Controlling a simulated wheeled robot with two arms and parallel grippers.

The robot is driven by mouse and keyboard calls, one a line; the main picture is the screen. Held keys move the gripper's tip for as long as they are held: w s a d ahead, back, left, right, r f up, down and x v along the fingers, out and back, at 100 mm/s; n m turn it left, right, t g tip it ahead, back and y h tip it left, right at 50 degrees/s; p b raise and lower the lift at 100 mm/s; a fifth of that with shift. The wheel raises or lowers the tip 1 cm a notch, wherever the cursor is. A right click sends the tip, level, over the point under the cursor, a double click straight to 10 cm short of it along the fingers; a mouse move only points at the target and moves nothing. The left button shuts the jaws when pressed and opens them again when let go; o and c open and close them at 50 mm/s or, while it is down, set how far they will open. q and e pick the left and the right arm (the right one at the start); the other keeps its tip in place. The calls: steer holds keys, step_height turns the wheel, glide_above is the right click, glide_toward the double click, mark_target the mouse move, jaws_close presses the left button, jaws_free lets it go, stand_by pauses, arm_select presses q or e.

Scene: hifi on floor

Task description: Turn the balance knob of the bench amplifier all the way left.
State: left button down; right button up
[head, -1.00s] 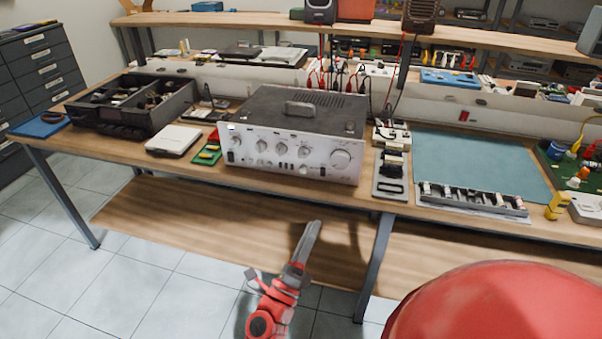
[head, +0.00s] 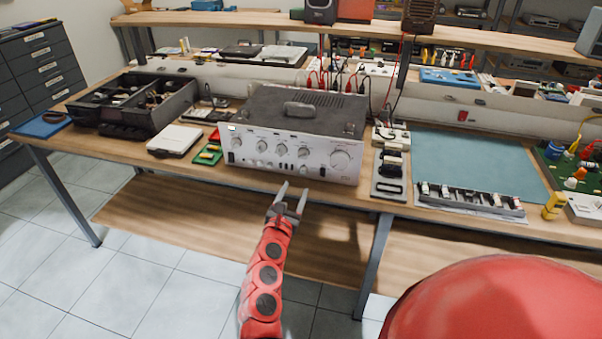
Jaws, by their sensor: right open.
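The bench amplifier (head: 318,170) stands on the workbench with its silver front panel facing me. Its panel has a row of round knobs, among them a left knob (head: 262,146), a middle knob (head: 282,147) and a right knob (head: 303,151), plus a large knob (head: 340,160) at the far right. The labels are too small to tell which is balance, or its setting. My right gripper (head: 294,187) is open and empty, in front of and below the panel, its fingers pointing towards it. It appears apart from the knobs. My left gripper is not in view.
A black open case (head: 118,131), a white box (head: 174,140) and a green board (head: 208,156) lie left of the amplifier. A dark tray (head: 390,187) and a teal mat (head: 480,165) lie to its right. The bench's front edge is clear below the panel.

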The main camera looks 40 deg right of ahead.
mark_target(302, 172)
steer(key=x, duration=0.6)
steer(key=shift+w+d+r+p, duration=0.1)
steer(key=shift+w+d+p, duration=0.1)
steer(key=shift+p, duration=0.1)
steer(key=shift+w+d, duration=0.35)
steer(key=shift+d, duration=0.1)
jaws_close()
